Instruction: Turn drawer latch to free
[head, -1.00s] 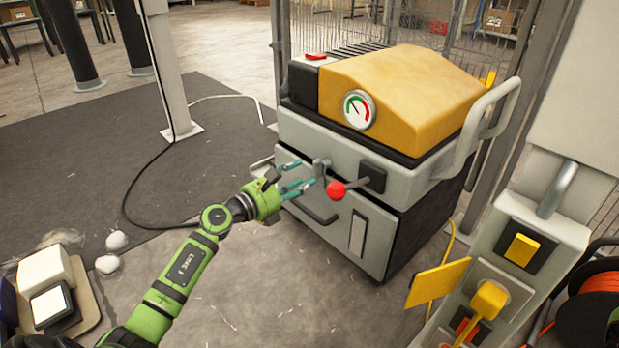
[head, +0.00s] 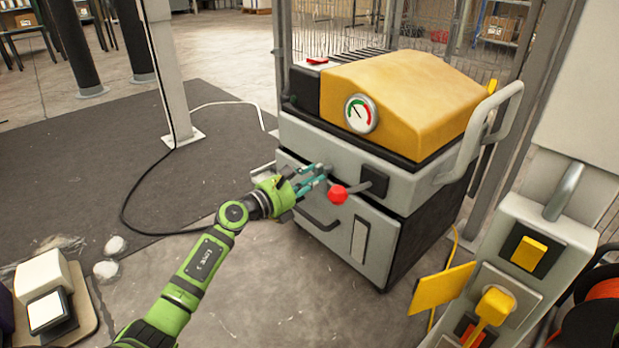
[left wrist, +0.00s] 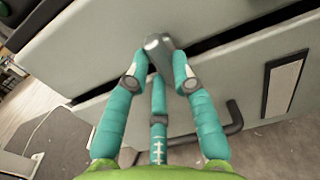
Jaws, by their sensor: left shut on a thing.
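My left gripper (head: 315,180) is at the front of the grey machine (head: 320,141), at the gap above its lower drawer (head: 346,229). Its teal fingers are shut on a small grey latch (left wrist: 160,43), which shows between the fingertips in the left wrist view. In the head view the fingers mostly hide the latch. A lever with a red ball knob (head: 337,194) sticks out just right of the fingertips. The drawer's dark bar handle (left wrist: 234,117) is below the fingers. My right gripper is not in view.
The machine has a yellow cover (head: 410,95) and a round gauge (head: 361,113). A grey post with a yellow switch (head: 527,252) stands at the right. A black cable (head: 128,205) lies on the floor at the left. Open floor lies in front of the drawer.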

